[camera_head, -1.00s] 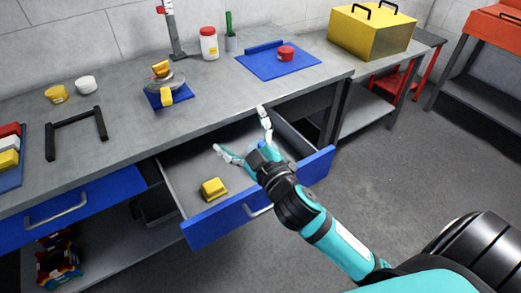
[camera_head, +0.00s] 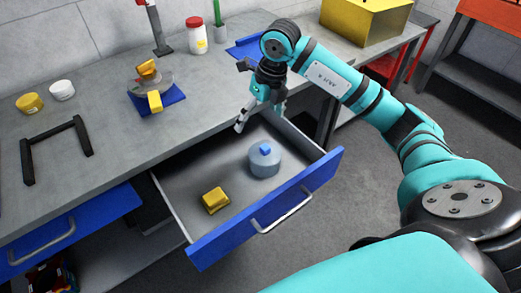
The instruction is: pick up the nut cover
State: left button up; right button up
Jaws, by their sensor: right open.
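A round grey-blue lidded piece with a small blue knob (camera_head: 265,160) stands upright in the open drawer (camera_head: 188,215); it may be the nut cover, but I cannot tell for sure. A yellow block (camera_head: 215,200) lies to its left in the same drawer. My right gripper (camera_head: 257,113) is open and points down over the drawer's back edge by the bench front, above and behind the grey-blue piece and apart from it. Nothing shows between its fingers. My left gripper is not in view.
The bench (camera_head: 110,130) carries a black U-shaped handle (camera_head: 57,148), yellow and white tubs, a stand, a blue pad (camera_head: 172,100) with a yellow-handled part, and a white jar (camera_head: 197,36). A yellow box (camera_head: 365,20) stands at the back right. My right arm hides part of the blue mat.

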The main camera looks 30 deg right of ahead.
aim_at(265, 147)
jog(key=shift+m+h, duration=0.4)
jog(key=shift+h, duration=0.4)
jog(key=d+f, duration=0.1)
jog(key=f, duration=0.2)
jog(key=d+f, duration=0.1)
jog(key=f, duration=0.3)
jog(key=w+d+f, duration=0.1)
jog(key=f, duration=0.3)
jog(key=shift+w+d+f+p, duration=0.1)
jog(key=shift+f+p, duration=0.05)
jog(key=shift+p, duration=0.15)
notch_tip(265, 147, down, 5)
jog(key=shift+w+f, duration=0.1)
jog(key=c, duration=0.9)
